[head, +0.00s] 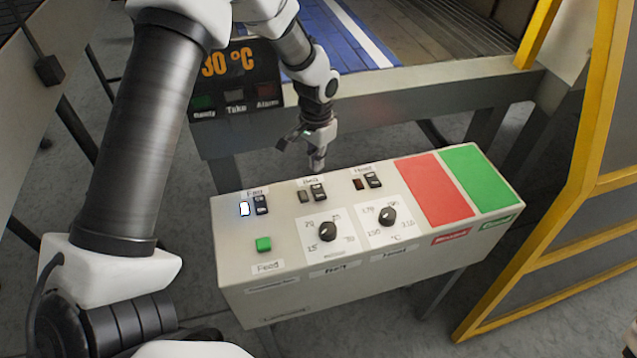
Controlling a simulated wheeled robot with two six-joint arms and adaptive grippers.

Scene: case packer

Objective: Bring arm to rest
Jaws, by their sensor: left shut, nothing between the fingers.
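My left gripper (317,160) is shut and empty. It points down just above the back edge of the control box (235,270), behind the Belt switch (319,192). I cannot tell whether its tip touches the box. My left arm (150,130) comes in from the left and bends over to the gripper. My right gripper is not in view.
The box carries a lit Fan switch (261,205), a Heat switch (373,180), two knobs, a green Feed button (264,244), and red (434,190) and green (480,177) pads. A display (235,75) reads 30 °C. A yellow frame (570,200) stands at right.

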